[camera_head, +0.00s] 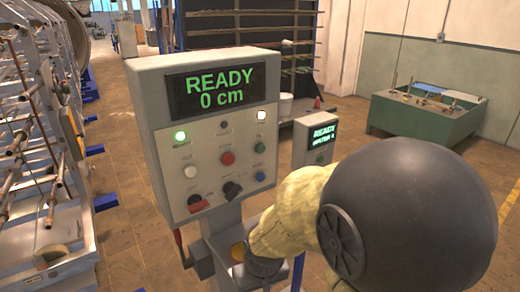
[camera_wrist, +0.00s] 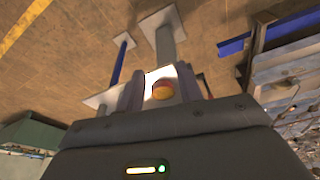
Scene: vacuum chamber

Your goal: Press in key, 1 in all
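The grey control panel (camera_head: 210,135) shows "READY 0 cm" in green on its screen (camera_head: 221,90). Its face bears several buttons, including a red one (camera_head: 227,158), and dark knobs (camera_head: 232,190). Which part is the key I cannot tell. My gripper (camera_wrist: 161,82) has its two fingers apart in the wrist view. A round red and yellow piece (camera_wrist: 163,90) shows between them, with a bright white surface behind. Whether they touch it is unclear. In the head view a yellow-orange round piece (camera_head: 238,252) sits low on the panel's stand beside my gripper, whose fingertips are mostly hidden.
A smaller console (camera_head: 318,140) with a "READY" screen stands behind my arm. A machine with metal racks (camera_head: 35,150) fills the left side. A green bench (camera_head: 425,115) stands at the back right. Brown floor (camera_head: 125,150) is open between the racks and the panel.

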